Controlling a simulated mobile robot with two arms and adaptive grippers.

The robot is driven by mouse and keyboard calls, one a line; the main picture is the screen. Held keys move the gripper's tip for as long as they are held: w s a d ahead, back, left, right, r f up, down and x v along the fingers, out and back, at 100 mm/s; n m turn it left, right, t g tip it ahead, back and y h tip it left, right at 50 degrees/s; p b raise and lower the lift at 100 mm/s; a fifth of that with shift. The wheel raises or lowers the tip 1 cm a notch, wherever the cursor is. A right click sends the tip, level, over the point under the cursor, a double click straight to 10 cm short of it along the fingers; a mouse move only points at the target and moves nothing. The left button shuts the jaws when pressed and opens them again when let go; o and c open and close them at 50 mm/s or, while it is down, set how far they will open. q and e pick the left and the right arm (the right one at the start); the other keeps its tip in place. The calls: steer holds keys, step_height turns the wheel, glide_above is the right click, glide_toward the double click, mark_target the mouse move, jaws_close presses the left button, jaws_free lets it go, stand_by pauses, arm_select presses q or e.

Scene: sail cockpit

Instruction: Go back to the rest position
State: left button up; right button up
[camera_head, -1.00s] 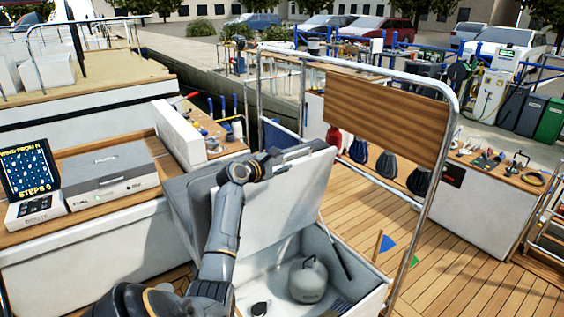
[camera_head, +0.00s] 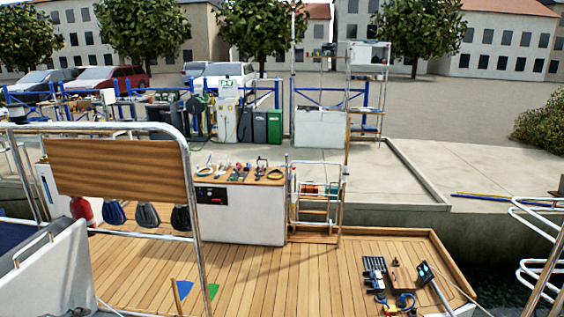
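Neither of my grippers shows in the head view, so I cannot see whether they are open or shut. The white locker lid (camera_head: 52,275) stands raised at the lower left, cut off by the picture's edge. What the locker holds is out of view or hidden.
A steel rail frame with a wooden panel (camera_head: 118,168) stands at the left. Beyond it are a white cabinet (camera_head: 240,215) with tools on top and a reel rack (camera_head: 318,195). The wooden deck (camera_head: 270,275) is mostly clear, with small gear (camera_head: 388,290) lying at its right.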

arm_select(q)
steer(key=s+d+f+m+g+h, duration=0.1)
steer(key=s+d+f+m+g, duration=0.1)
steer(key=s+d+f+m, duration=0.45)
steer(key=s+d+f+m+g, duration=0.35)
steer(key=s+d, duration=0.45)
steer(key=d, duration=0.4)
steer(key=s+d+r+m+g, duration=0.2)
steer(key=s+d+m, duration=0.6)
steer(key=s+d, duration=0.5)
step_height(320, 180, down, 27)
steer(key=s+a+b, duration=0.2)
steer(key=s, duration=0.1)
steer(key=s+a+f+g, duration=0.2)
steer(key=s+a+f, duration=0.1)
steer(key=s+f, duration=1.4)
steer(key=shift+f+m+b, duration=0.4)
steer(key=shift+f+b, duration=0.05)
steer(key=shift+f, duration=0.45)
